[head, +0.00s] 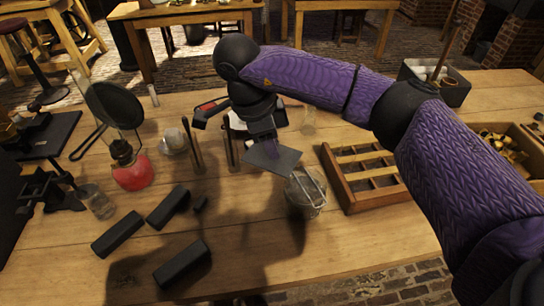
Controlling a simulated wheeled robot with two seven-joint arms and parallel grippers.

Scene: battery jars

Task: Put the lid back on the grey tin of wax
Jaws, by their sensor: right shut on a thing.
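My right gripper (270,148) reaches down over the middle of the table. It is shut on a flat, dark grey, squarish piece, which looks like the lid (286,163). The piece is tilted and held above the table. A round grey container with a thin wire handle (305,194) stands just to the right of and nearer than the lid; it may be the tin. The lid's near right corner overlaps its upper left edge in the picture, and I cannot tell if they touch. The wax inside cannot be made out. My left gripper is not in view.
A wooden divided tray (336,181) stands close to the right of the container. Several black blocks (182,263) lie at the front left. The front middle of the table is clear.

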